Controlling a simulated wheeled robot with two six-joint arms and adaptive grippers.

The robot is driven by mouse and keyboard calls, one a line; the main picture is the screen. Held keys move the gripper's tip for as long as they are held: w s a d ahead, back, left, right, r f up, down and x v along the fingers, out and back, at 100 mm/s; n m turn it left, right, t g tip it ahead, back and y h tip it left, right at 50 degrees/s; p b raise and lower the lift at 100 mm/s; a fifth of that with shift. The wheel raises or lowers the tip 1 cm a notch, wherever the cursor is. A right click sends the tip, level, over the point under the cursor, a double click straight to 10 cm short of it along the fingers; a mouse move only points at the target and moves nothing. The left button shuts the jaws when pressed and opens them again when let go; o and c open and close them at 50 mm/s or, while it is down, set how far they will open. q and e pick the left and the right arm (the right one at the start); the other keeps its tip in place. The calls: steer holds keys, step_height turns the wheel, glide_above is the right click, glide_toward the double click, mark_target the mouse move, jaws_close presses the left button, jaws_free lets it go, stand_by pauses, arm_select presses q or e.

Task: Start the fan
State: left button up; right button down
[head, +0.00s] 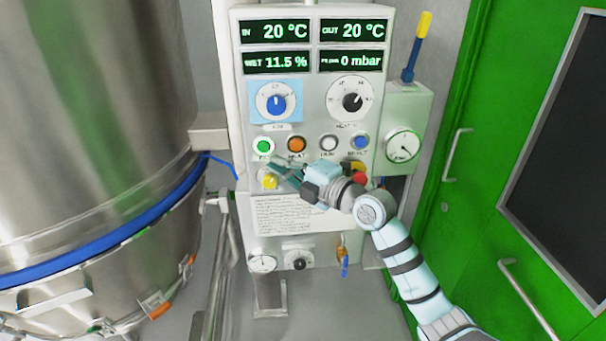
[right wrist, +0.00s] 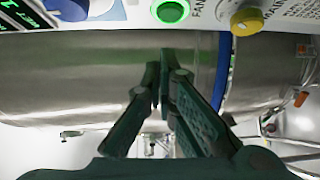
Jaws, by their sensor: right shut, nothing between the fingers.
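The green fan button (head: 264,146) is at the left end of the button row on the control panel (head: 310,100). It also shows at the top of the right wrist view (right wrist: 171,12), bright green, with the label FAN beside it. My right gripper (head: 273,164) is shut and empty, its fingertips just below the button in the head view. In the right wrist view the shut fingertips (right wrist: 166,62) are apart from the button in the picture. I cannot tell their distance from the panel face. My left gripper is not in view.
An orange button (head: 296,145), a white button (head: 328,143) and a blue button (head: 360,143) continue the row. A yellow knob (head: 268,181) sits below the green button. A large steel vessel (head: 90,120) stands left, a green door (head: 490,190) right. The display reads 0 mbar.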

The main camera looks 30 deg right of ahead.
steer(key=shift+b+v, duration=0.35)
steer(key=shift+v, duration=2.6)
steer(key=shift+f, duration=0.25)
